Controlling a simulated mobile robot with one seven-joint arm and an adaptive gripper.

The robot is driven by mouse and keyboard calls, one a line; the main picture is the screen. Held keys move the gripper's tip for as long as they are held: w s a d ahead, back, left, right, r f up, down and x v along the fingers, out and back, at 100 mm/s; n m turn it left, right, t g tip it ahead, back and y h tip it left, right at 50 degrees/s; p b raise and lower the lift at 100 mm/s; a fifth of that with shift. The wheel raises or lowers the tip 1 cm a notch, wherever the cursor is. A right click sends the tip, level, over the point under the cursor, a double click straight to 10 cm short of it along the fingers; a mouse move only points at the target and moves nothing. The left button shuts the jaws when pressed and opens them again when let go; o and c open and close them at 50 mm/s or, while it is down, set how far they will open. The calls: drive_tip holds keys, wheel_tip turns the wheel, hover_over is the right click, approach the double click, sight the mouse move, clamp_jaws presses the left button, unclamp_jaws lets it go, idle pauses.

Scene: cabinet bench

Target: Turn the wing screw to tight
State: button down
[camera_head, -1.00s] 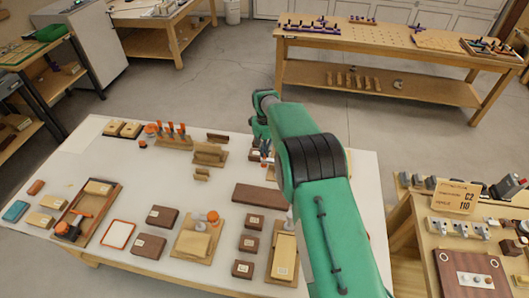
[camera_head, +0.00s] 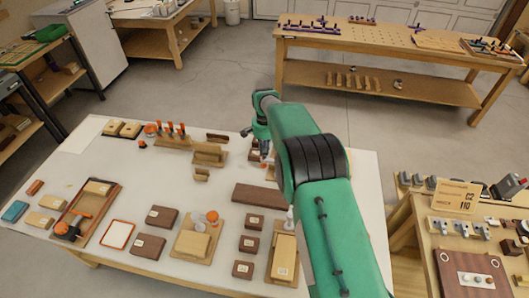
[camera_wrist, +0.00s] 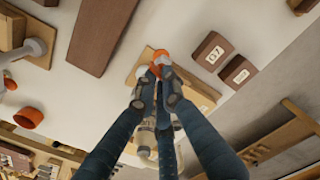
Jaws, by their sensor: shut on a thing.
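The wing screw (camera_wrist: 159,58) shows orange in the wrist view, between my fingertips. It sits over a pale wooden board (camera_wrist: 147,56) on the white bench. My gripper (camera_wrist: 158,74) is shut on it, and its dark fingers hide much of the screw and what it is fixed to. In the head view my gripper (camera_head: 265,150) is at the back right of the bench, largely hidden by my green arm. The screw's thread and how tight it sits cannot be seen.
A long brown board (camera_wrist: 103,35) lies to the left of the screw in the wrist view. Two labelled dark blocks, one of them (camera_wrist: 212,51), lie to its right. In the head view a tray (camera_head: 84,212) and several blocks fill the front and left of the bench (camera_head: 122,190).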

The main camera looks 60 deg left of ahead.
drive_tip(key=shift+m, duration=0.5)
drive_tip(key=c, duration=1.8)
unclamp_jaws()
drive_tip(key=shift+c, duration=0.2)
drive_tip(key=shift+r, duration=0.1)
wheel_tip(320, 180, up, 12)
